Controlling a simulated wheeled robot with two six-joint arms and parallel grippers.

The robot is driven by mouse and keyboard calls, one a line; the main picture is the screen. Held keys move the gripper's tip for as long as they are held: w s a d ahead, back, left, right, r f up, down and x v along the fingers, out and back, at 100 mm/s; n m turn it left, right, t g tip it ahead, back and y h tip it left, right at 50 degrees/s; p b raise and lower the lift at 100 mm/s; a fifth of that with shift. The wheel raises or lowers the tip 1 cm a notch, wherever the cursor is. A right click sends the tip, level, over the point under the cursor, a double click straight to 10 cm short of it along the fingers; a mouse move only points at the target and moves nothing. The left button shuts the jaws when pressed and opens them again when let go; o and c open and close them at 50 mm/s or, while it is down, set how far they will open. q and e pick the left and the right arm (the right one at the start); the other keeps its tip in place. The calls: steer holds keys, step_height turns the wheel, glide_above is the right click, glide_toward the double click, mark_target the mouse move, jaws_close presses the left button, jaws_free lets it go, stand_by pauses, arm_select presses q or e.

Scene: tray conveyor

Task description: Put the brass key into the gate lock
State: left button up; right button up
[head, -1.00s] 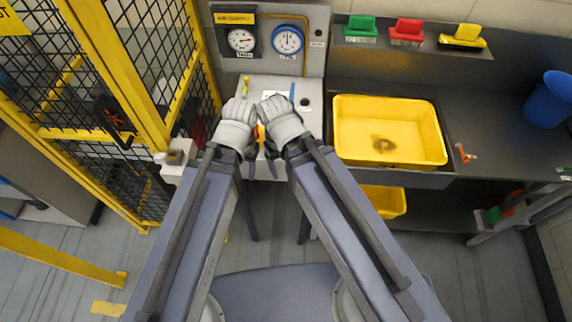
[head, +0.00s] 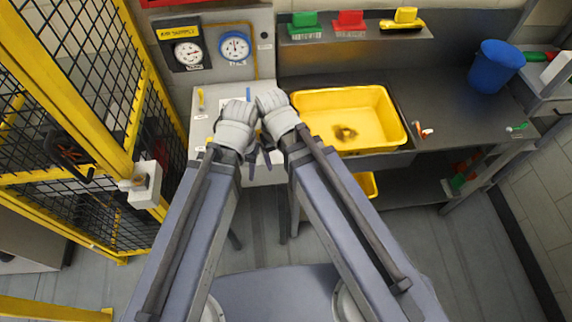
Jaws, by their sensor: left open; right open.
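The gate lock is probably the pale box (head: 147,185) on the yellow gate post at left, with a small knob or key-like part on its left side. I cannot make out the brass key for sure; a small yellow item (head: 201,98) lies on the grey bench, too small to identify. My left gripper (head: 236,130) and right gripper (head: 279,118) are side by side over the front of the bench, right of the lock and apart from it. Both are open, and I see nothing held. Their white wrist parts hide the bench beneath.
A yellow tub (head: 392,138) with a dark patch inside stands right of my grippers. Two gauges (head: 235,47) are behind. Brushes (head: 349,21) stand on a shelf, and a blue bucket (head: 497,66) is at right. The yellow mesh gate (head: 120,155) fills the left side.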

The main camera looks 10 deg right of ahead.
step_height(320, 180, up, 4)
steer(key=m+t+y+p, duration=0.1)
steer(key=t+p, duration=0.1)
steer(key=p, duration=0.2)
glide_above(260, 129)
steer(key=s, duration=0.1)
steer(key=f+b, duration=0.5)
steer(key=w+f+b, duration=0.1)
steer(key=f+b, duration=0.1)
steer(key=b, duration=0.1)
steer(key=shift+f, duration=0.35)
steer(key=shift+c, duration=0.4)
jaws_close()
steer(key=shift+r, duration=0.25)
steer(key=shift+r+p, duration=1.55)
steer(key=shift+p, duration=0.15)
steer(key=shift+r, duration=0.1)
